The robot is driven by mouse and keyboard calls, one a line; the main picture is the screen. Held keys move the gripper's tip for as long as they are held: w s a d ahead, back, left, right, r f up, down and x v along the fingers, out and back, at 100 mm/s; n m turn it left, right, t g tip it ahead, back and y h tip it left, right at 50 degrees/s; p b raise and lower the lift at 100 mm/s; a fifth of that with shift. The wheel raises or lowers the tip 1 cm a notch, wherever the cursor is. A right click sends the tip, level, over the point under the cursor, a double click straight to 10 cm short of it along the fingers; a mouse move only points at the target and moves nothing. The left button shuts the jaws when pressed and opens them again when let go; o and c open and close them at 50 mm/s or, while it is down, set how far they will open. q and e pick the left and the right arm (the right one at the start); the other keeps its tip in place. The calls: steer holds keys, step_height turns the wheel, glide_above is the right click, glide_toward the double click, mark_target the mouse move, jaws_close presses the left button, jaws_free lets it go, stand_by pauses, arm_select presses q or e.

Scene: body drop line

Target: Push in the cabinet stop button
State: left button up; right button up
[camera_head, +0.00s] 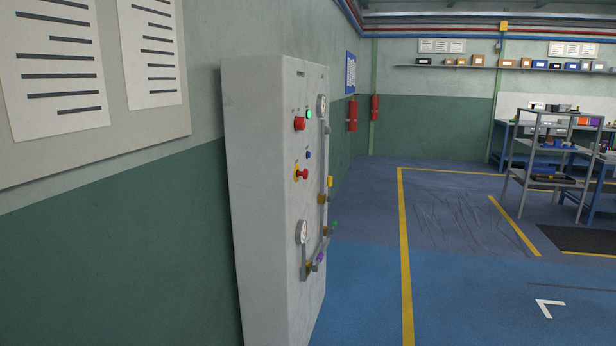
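A tall light-grey cabinet (262,200) stands against the left wall in the head view, its control face turned to the right and seen at a slant. A red button (299,124) sits high on that face, beside a lit green lamp (309,114). A second red button with a yellow part behind it (302,174) sits lower. Which of the two is the stop button I cannot tell, nor whether either is pushed in. Neither of my grippers is in view.
Gauges, pipes and small valves (304,233) stick out from the cabinet face. Blue floor (360,290) with a yellow line (404,260) is clear right of the cabinet. A grey shelf cart (545,165) stands at the far right. Fire extinguishers (352,114) hang on the wall beyond.

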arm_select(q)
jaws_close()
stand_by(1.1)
